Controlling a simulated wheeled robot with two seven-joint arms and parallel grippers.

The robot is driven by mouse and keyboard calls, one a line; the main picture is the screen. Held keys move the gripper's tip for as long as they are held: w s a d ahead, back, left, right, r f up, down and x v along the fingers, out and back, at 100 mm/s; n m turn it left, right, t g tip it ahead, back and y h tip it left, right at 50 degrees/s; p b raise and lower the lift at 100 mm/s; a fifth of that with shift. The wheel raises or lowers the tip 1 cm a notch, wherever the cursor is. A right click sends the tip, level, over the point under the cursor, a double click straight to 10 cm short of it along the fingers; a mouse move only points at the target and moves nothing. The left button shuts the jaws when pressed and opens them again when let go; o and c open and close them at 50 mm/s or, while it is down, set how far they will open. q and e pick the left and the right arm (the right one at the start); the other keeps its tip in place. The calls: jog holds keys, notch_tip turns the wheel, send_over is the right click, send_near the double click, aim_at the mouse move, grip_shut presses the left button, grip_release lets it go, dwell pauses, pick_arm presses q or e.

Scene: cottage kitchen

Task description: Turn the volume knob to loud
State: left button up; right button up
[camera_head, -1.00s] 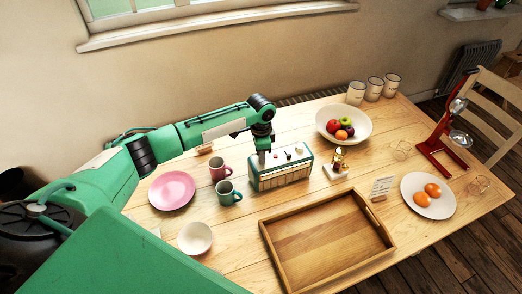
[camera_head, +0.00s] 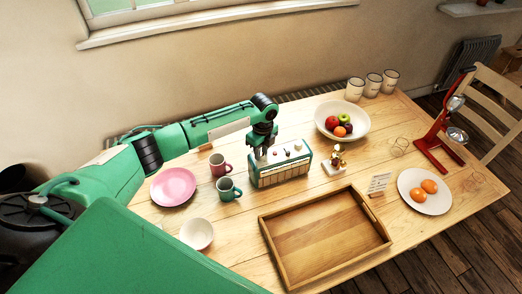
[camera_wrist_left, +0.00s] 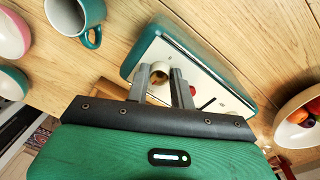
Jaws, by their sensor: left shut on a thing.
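A teal radio (camera_head: 282,180) with a cream front grille and white top stands on the wooden table. My left gripper (camera_head: 260,155) reaches down over the left end of its top. In the left wrist view my left gripper (camera_wrist_left: 160,71) is shut on a round cream knob (camera_wrist_left: 159,77) on the radio's white top panel (camera_wrist_left: 207,78). The fingers lie on either side of the knob and partly hide it. No loudness marking is readable, so I cannot tell its setting. Other small controls sit along the top to the right. My right gripper is not in view.
A pink mug (camera_head: 221,164) and a teal mug (camera_head: 228,189) stand close left of the radio. A wooden tray (camera_head: 268,243) lies in front. A fruit bowl (camera_head: 327,117) is behind right, and a small figurine (camera_head: 337,160) stands to the right.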

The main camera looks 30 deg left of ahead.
pick_arm(q)
jog(key=m, duration=0.4)
jog(key=shift+d+m, duration=0.1)
jog(key=shift+m, duration=0.2)
jog(key=m, duration=0.4)
jog(key=shift+m, duration=0.8)
jog(key=o, duration=1)
jog(key=shift+r, duration=0.1)
